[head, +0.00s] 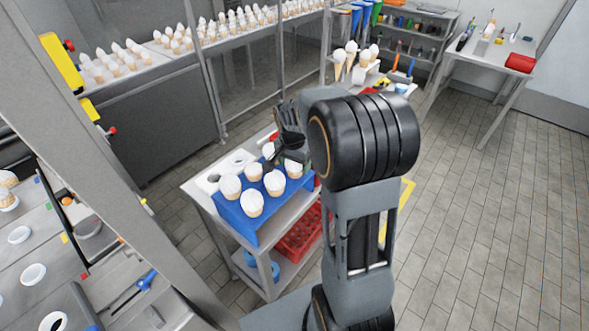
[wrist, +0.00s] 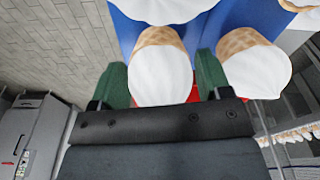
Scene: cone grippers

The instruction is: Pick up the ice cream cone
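Several ice cream cones with white tops stand in a blue holder (head: 237,222) on a small cart in the head view; one cone (head: 252,203) is at its front. My gripper (head: 285,150) is over the back of the holder, its fingers partly hidden there. In the wrist view my gripper (wrist: 163,82) has its green fingers apart, one on each side of a cone (wrist: 160,78). The fingers look close beside its white top, with no clear grip on it. Another cone (wrist: 255,72) is just right of the right finger. More white tops show at the upper edge.
A red crate (head: 300,235) sits on the cart's lower shelf. A grey frame post (head: 105,150) stands left of the cart. Long counters of cones (head: 245,22) line the back. Open tiled floor (head: 490,210) lies to the right.

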